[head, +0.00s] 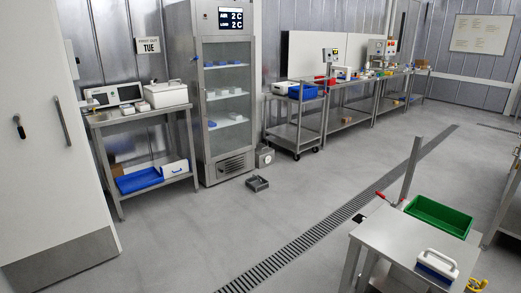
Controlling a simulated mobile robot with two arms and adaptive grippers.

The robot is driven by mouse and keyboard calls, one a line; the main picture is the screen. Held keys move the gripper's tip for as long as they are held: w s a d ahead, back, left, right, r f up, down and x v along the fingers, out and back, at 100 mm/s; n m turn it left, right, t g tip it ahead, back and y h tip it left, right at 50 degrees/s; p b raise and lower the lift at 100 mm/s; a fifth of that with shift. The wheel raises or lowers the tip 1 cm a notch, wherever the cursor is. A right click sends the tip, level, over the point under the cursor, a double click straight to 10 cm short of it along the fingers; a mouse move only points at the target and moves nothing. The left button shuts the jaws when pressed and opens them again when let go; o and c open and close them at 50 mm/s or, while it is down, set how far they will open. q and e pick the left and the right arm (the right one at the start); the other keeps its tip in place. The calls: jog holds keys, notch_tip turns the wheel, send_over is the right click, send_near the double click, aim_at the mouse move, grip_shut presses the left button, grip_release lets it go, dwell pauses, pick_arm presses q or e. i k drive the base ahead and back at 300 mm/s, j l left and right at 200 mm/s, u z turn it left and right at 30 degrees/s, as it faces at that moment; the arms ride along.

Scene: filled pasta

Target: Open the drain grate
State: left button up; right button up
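The drain grate (310,238) is a long, narrow, dark slotted strip set in the grey floor. It runs diagonally from the bottom middle of the head view up to the back right. The slotted part lies flush with the floor as far as I can see. A small dark patch (360,217) shows beside it, near the steel table; I cannot tell what it is. Neither of my grippers is in view.
A steel table (398,238) with a green bin (440,215) and a white-handled item (437,264) stands at the lower right. The floor left of the grate is mostly clear.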

aim_at(260, 147)
jog(key=i+u, duration=0.15)
jog(key=i, duration=0.4)
jog(key=i+l+u, duration=0.15)
jog(key=i, duration=0.35)
jog(key=i+l+u, duration=0.15)
jog(key=i, duration=0.4)
jog(key=i+j+z, duration=0.1)
jog(key=i, duration=0.55)
jog(key=i+j+z, duration=0.1)
jog(key=i, duration=0.55)
jog(key=i+l+z, duration=0.15)
jog(key=i+z, duration=0.65)
jog(key=i+j+z, duration=0.15)
jog(key=i+z, duration=0.2)
jog(key=i, duration=0.2)
jog(key=i+z, duration=0.1)
jog(key=i, duration=0.6)
jog(key=i+z, duration=0.15)
jog(key=i, duration=0.5)
jog(key=i+j+z, duration=0.1)
jog(key=i, duration=0.55)
jog(key=i+u, duration=0.25)
jog(key=i, duration=0.25)
jog(key=i+l+u, duration=0.2)
jog(key=i, duration=0.25)
jog(key=i+j, duration=0.05)
